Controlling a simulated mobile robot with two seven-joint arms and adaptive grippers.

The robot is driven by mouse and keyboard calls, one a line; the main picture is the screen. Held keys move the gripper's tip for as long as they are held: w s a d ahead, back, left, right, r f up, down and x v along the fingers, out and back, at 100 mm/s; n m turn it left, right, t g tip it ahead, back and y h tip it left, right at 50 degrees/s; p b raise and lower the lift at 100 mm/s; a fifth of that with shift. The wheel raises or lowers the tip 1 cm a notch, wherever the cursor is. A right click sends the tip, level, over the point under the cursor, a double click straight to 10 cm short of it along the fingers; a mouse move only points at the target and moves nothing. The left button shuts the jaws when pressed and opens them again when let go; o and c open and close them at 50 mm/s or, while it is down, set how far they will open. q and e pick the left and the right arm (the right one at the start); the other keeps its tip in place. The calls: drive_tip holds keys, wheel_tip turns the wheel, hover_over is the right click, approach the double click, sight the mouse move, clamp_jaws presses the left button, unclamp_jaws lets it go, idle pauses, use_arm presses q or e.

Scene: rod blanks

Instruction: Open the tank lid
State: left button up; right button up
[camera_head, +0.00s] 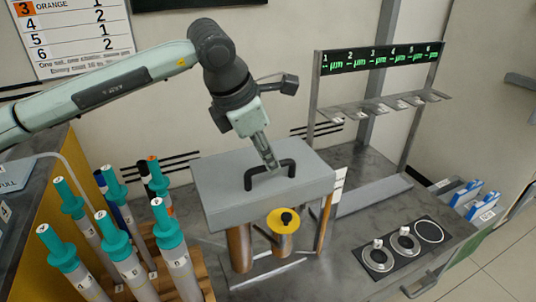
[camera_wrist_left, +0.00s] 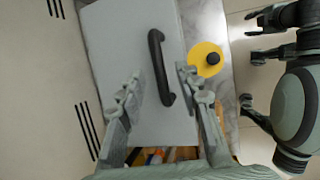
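The tank lid (camera_head: 225,190) is a flat grey slab with a black bar handle (camera_head: 250,176). It lies level and looks closed; the tank's inside is hidden. My left gripper (camera_head: 271,166) points down at the handle from above. In the left wrist view its two fingers (camera_wrist_left: 158,88) are spread, with the handle (camera_wrist_left: 158,60) showing between them. I cannot tell whether either finger touches it. Part of my right arm, with dark finger-like parts (camera_wrist_left: 262,60), shows at the right of the left wrist view; its opening is unclear.
Several teal-capped rods (camera_head: 120,250) stand in a wooden rack at front left. A yellow disc with a black knob (camera_head: 287,218) is just in front of the lid. A metal gauge rack (camera_head: 380,105) stands behind right, and a black panel with round pads (camera_head: 405,245) lies right.

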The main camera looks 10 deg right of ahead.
use_arm(q)
drive_tip(key=shift+x, duration=1)
drive_tip(key=shift+c, duration=0.4)
clamp_jaws()
